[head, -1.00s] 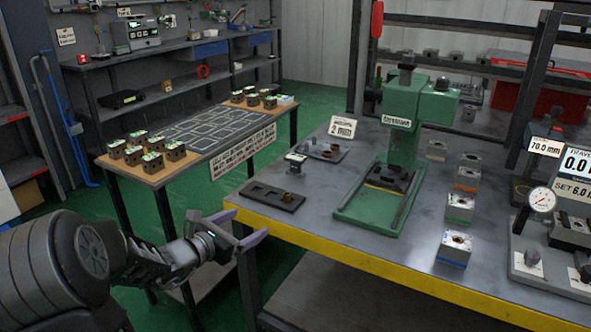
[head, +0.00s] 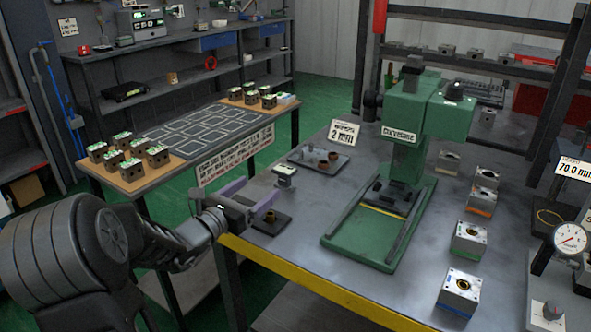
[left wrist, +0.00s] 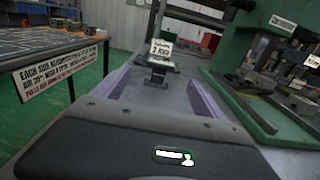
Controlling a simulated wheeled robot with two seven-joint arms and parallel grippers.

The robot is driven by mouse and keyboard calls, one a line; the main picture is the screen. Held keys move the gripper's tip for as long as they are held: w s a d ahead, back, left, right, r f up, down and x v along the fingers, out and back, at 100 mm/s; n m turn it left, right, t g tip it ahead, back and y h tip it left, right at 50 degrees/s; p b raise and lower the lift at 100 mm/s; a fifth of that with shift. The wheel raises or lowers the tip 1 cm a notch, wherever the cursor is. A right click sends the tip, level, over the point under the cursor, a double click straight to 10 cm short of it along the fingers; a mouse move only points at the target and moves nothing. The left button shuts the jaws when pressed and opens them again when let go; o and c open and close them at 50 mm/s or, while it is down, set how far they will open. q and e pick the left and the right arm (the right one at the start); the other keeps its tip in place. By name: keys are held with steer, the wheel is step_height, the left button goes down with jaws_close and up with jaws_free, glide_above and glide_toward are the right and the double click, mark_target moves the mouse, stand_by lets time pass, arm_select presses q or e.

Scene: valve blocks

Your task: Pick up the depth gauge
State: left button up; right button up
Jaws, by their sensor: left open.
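The depth gauge appears to be the small dark block with a pale top (head: 285,175) standing on the steel bench near its left edge. My left gripper (head: 250,195) is open, its purple fingers at the bench's left corner, short of the gauge and apart from it. In the left wrist view the fingers point forward, and the gauge (left wrist: 158,69) shows ahead between them, with nothing held. My right gripper is in neither view.
A dark tray (head: 270,222) lies just below the fingers, partly hidden. A parts tray (head: 318,160) and a 2 mm sign (head: 343,134) stand behind the gauge.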

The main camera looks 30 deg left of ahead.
mark_target(280, 173)
arm_select(q)
steer(key=shift+w, duration=0.2)
steer(key=shift+s, duration=0.15)
steer(key=shift+w, duration=3.45)
steer(key=w, duration=0.5)
steer(key=shift+w, duration=0.1)
steer(key=shift+c, duration=0.2)
steer(key=c, duration=1.6)
